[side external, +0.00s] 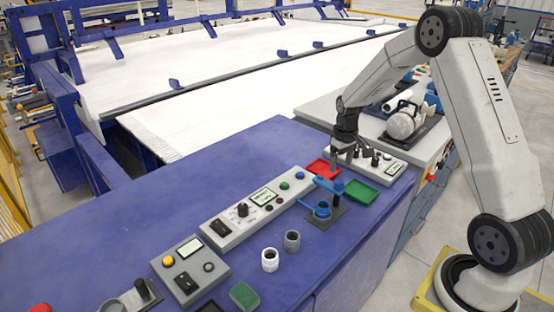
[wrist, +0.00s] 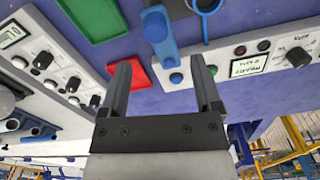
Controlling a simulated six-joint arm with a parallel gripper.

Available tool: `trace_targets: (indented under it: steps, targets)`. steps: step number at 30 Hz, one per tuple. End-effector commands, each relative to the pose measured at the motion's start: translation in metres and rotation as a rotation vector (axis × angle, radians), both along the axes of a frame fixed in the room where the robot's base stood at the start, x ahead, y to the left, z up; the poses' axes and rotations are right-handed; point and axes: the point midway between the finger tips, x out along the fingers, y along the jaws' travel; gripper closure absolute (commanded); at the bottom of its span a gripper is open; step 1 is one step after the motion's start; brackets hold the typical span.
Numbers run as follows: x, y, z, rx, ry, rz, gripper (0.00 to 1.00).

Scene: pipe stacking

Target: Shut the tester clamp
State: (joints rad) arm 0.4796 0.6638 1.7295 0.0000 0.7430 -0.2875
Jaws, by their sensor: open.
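The tester clamp is blue, on a dark base plate (side external: 338,214) on the blue bench. Its ring-shaped part (side external: 322,209) is at the front and its blue lever (side external: 328,185) stands out above and behind it. In the wrist view the lever (wrist: 163,45) points toward the space between my fingertips, and the ring part (wrist: 207,5) is cut by the top edge. My gripper (side external: 344,163) is above and behind the clamp, apart from it. In the wrist view my gripper (wrist: 161,63) is open, with nothing clearly held between the fingers.
A red tray (side external: 318,167) and a green tray (side external: 360,192) flank the clamp. A grey control panel (side external: 258,205) lies to its left and another panel (side external: 388,163) behind. A white pipe piece (side external: 270,260) and a grey one (side external: 292,241) stand in front.

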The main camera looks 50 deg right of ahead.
Motion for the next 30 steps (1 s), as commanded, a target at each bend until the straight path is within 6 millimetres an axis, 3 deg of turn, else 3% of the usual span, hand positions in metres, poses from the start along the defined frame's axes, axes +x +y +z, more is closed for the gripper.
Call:
trace_targets:
  steps: [14, 30]
  targets:
    - [0.001, -0.007, -0.01, 0.003, 0.006, -0.004, 0.19]
    - [0.001, -0.007, -0.068, 0.002, 0.006, -0.005, 0.19]
